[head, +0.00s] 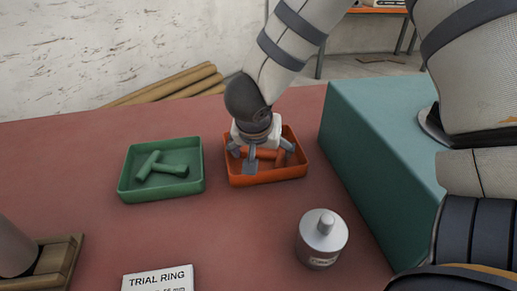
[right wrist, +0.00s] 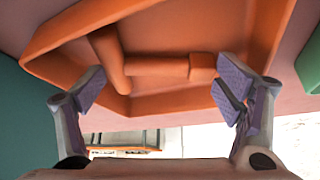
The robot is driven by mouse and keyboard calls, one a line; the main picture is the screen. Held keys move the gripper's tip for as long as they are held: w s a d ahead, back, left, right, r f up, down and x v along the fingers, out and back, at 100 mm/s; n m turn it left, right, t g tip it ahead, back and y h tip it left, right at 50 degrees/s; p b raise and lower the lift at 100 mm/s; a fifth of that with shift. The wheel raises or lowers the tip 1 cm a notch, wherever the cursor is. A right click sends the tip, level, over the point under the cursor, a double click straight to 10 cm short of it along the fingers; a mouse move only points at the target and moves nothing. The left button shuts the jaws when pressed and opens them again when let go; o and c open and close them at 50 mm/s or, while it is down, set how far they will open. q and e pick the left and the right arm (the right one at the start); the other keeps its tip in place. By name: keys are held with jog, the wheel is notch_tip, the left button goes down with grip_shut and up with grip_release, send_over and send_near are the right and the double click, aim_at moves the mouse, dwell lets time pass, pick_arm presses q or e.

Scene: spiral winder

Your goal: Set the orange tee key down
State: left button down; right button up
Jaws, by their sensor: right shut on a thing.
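The orange tee key (head: 280,157) is inside the orange tray (head: 268,180), partly hidden by my right gripper (head: 268,158) in the head view. The right wrist view shows the tee key (right wrist: 158,67) between the two fingers of my right gripper (right wrist: 165,84), against the tray's inside (right wrist: 150,103). The fingers stand wide apart, one at each end of the key, and are shut on it lengthwise. The key is low in the tray; I cannot tell whether it touches the floor. My left gripper is out of view.
A green tray (head: 128,190) with a green tee key (head: 160,168) stands left of the orange tray. A metal cylinder with a knob (head: 322,243) stands in front, near a "TRIAL RING" card (head: 158,280). A large teal block (head: 375,160) bounds the right side. A wooden holder (head: 62,262) is front left.

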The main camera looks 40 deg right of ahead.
jog(key=shift+r, duration=0.1)
jog(key=o, duration=1.3)
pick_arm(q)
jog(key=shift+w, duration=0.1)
pick_arm(e)
jog(key=shift+o, duration=0.2)
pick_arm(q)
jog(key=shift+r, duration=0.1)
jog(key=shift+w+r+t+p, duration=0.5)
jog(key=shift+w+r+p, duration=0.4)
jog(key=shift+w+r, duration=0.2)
pick_arm(e)
jog(key=v, duration=1.2)
